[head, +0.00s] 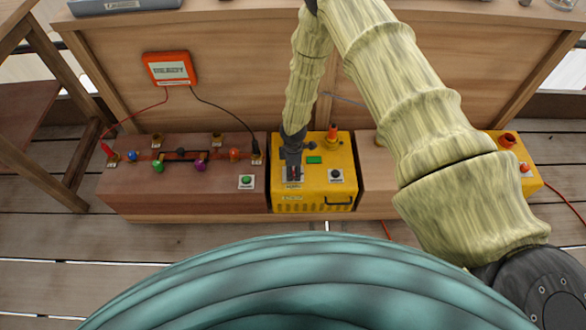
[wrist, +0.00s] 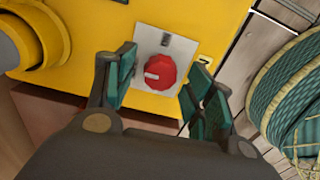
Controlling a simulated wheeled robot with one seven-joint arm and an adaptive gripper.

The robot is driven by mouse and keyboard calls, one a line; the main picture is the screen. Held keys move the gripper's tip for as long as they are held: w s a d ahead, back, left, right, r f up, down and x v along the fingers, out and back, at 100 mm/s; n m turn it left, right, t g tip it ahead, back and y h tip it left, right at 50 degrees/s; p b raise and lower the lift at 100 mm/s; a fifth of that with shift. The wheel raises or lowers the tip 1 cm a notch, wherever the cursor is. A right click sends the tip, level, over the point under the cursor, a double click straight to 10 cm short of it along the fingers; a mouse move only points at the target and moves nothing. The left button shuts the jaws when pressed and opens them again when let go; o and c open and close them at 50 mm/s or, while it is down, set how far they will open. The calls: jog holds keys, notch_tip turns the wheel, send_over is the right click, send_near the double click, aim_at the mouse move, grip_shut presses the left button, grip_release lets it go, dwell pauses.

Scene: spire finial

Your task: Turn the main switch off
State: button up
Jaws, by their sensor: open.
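A red round knob (wrist: 160,73), which looks like the main switch, sits on a grey square plate (wrist: 166,44) on the yellow box (wrist: 215,22). A pale mark shows on the left part of its face. In the head view the yellow box (head: 315,198) stands in the middle of the bench, and my gripper mostly covers the knob at its left side. My gripper (head: 292,168) is open and points down over the knob. In the wrist view, its fingers (wrist: 163,66) are on either side of the knob; whether they touch it I cannot tell.
A yellow cylindrical part (wrist: 30,40) stands beside the knob. An orange meter (head: 170,69) with leads is behind left. Another yellow box (head: 528,182) is at right.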

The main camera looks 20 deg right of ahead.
notch_tip(320, 180, up, 12)
dwell(0.6)
dwell(0.5)
jog(key=s+f+m+y, duration=0.15)
jog(key=s+m, duration=0.25)
jog(key=s, duration=0.6)
jog(key=s+f+m, duration=0.3)
jog(key=s+m, duration=0.1)
jog(key=s, duration=0.5)
jog(key=s+f+m, duration=0.2)
jog(key=s+m, duration=0.2)
jog(key=s, duration=0.6)
jog(key=s+d+r+m+h, duration=0.2)
jog(key=s+d+r+m, duration=0.15)
jog(key=s, duration=0.45)
notch_tip(320, 180, up, 13)
jog(key=p, duration=1.4)
jog(key=shift+w, duration=0.2)
jog(key=shift+a+y, duration=0.1)
jog(key=shift+y, duration=0.15)
